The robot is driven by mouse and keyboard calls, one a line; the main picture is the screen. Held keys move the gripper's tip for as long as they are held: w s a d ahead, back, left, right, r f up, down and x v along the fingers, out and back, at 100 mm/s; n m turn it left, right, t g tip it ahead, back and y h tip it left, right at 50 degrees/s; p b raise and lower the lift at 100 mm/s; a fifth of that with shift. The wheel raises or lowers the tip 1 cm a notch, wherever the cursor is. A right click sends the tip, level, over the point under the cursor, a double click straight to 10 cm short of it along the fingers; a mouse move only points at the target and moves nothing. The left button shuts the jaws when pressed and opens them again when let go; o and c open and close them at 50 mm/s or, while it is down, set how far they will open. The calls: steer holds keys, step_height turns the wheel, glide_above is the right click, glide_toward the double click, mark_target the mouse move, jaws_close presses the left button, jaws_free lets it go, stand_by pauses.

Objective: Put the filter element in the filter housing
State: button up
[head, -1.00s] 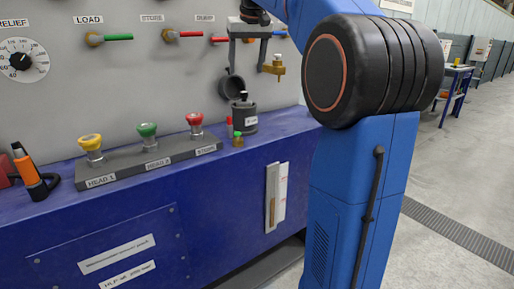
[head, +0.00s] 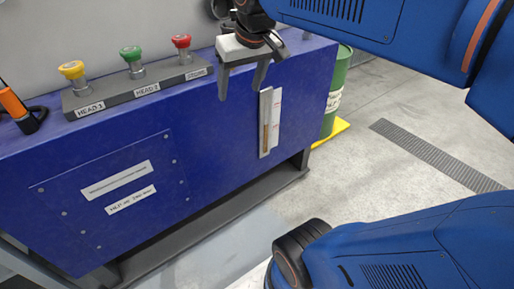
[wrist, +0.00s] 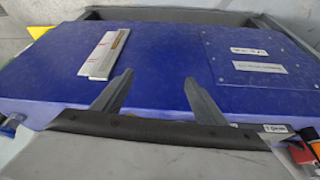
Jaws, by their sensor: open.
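My gripper (head: 240,92) is open and empty, fingers pointing down, in front of the bench's blue front panel in the head view. In the wrist view its two fingers (wrist: 158,76) stand apart with only the blue panel beyond them. I cannot make out the filter element in the current frames. A dark round cup-like part (head: 218,9) shows at the top edge beside my wrist; I cannot tell whether it is the filter housing. The labelled dark canister seen earlier on the bench top is hidden behind my gripper or arm.
The blue bench (head: 110,225) carries yellow, green and red push buttons (head: 181,43) on a grey strip. A white level gauge (head: 276,118) is on its front. An orange-handled tool (head: 14,104) lies left. A green drum (head: 338,92) stands beyond; floor at right is open.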

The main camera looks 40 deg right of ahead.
steer(key=s+a+f+n, duration=0.1)
steer(key=s+a+f, duration=0.2)
steer(key=s+f, duration=0.8)
step_height(320, 180, down, 3)
steer(key=shift+s+f, duration=0.15)
steer(key=shift+f, duration=0.05)
stand_by(0.4)
